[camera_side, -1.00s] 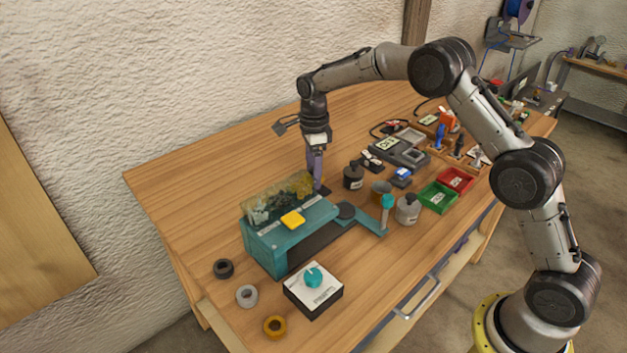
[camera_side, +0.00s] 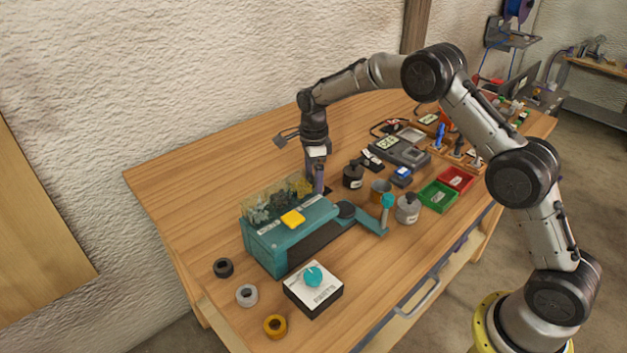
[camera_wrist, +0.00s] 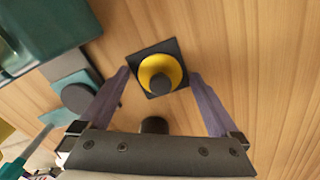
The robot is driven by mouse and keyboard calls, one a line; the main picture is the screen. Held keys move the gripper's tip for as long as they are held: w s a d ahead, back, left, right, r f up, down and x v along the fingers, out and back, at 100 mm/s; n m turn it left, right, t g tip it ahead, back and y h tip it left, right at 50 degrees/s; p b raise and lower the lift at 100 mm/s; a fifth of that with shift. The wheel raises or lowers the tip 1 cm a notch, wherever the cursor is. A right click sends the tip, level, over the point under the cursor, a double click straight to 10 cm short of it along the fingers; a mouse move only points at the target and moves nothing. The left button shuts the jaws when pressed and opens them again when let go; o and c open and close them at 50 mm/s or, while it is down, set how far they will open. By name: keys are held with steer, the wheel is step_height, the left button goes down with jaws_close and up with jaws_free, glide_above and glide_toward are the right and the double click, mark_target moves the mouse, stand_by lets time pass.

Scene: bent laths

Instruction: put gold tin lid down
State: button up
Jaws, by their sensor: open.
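The gold tin lid (camera_wrist: 174,68), round with a dark knob in its middle, lies on a dark square pad (camera_wrist: 140,60) on the table in the wrist view. My gripper (camera_wrist: 160,74) is open, with one purple finger on each side of the lid and a visible gap to both. In the side view my gripper (camera_side: 316,189) points down at the table behind the teal machine, and its fingers largely hide the lid.
The teal machine (camera_side: 270,246) with a clear-walled top is close in front of my gripper. The table behind and left is clear.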

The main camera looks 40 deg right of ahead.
step_height(320, 180, up, 12)
steer(key=s+r+n+t, duration=0.1)
steer(key=s+r+n, duration=0.5)
steer(key=s+r, duration=0.3)
steer(key=s+r+n+t, duration=0.2)
steer(key=s+r+n, duration=0.3)
steer(key=s, duration=0.5)
steer(key=s+f+n+t, duration=0.1)
steer(key=s+f+n, duration=0.2)
steer(key=s+n, duration=0.3)
steer(key=s+f+n+t, duration=0.1)
steer(key=s+f+n, duration=0.2)
steer(key=s, duration=1)
steer(key=n, duration=0.3)
steer(key=shift+a+f+t, duration=0.25)
steer(key=shift+t, duration=0.05)
